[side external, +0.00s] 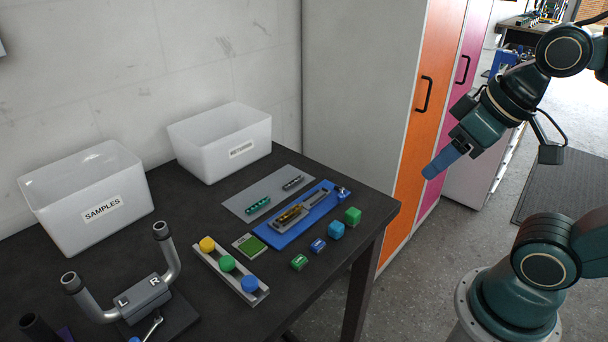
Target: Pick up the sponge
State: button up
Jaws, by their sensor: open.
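A flat green square pad (250,245) with a pale edge lies on the dark table, between the blue mat and the tray of coloured discs. It looks most like the sponge, but it is too small to be certain. My gripper (432,170) has blue fingers and is open. It is in the air beyond the table's right edge, in front of the orange and pink cabinet doors, well apart from the pad. The fingers point down and left, and nothing shows in them.
A green cube (352,215), a teal cube (336,229) and small blue (318,245) and green (299,262) blocks stand right of the pad. Behind are a blue mat (278,238) with tools and two white bins (88,218) (222,150). Handlebars (148,292) stand front left.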

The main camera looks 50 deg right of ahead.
jog(key=shift+w, duration=0.1)
jog(key=w+d+f+n+g+y, duration=0.2)
jog(key=w+f+n, duration=0.4)
jog(key=w+n, duration=0.3)
jog(key=w+d+f+n+g+y, duration=0.2)
jog(key=w+f+n, duration=0.4)
jog(key=w+n, duration=0.3)
jog(key=shift+w+d+g+y, duration=0.2)
jog(key=shift+d+g+y, duration=0.1)
jog(key=shift+g, duration=0.5)
jog(key=shift+a+f, duration=0.1)
jog(key=shift+f, duration=0.05)
send_near(338, 223)
jog(key=shift+x, duration=2.4)
jog(key=shift+w+a, duration=0.1)
jog(key=shift+w, duration=0.05)
jog(key=shift+s+x, duration=0.2)
jog(key=shift+x, duration=2.3)
